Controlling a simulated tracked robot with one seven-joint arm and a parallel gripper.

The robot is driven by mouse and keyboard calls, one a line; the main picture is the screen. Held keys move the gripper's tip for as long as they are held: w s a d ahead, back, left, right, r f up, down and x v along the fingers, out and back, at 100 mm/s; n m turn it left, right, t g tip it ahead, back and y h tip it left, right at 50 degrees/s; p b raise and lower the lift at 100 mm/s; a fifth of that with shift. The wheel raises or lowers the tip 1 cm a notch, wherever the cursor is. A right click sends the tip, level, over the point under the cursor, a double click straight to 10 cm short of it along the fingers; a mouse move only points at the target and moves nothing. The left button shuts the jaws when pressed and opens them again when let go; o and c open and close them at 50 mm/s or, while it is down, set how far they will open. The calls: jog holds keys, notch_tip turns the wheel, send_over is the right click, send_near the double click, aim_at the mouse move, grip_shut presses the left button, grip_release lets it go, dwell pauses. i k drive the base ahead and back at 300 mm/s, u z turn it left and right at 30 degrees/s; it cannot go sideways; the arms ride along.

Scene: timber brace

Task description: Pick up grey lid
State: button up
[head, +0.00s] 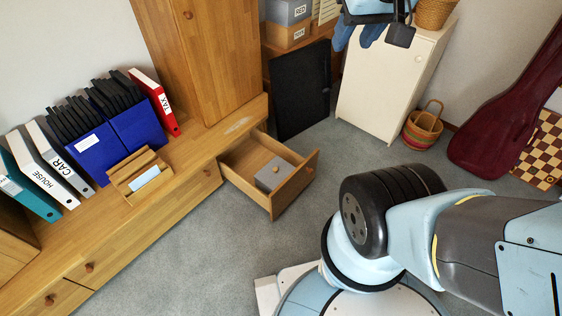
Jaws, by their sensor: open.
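A grey, box-shaped thing (273,176) sits inside the open wooden drawer (291,194), near its front. Its flat top looks like the grey lid, with a small mark or knob on it. I cannot tell whether the lid is separate from a box below. Only my arm links show at the lower right, well to the right of the drawer.
The drawer juts out from a low wooden bench (171,198) below a tall cabinet (213,62). Binders and a wooden tray (140,175) stand on the bench. A dark panel (301,90), white cabinet (388,82) and basket (422,128) stand behind. Carpet before the drawer is clear.

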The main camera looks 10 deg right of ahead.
aim_at(272, 174)
jog(key=u, duration=0.15)
jog(key=i, duration=0.95)
jog(key=z, duration=0.1)
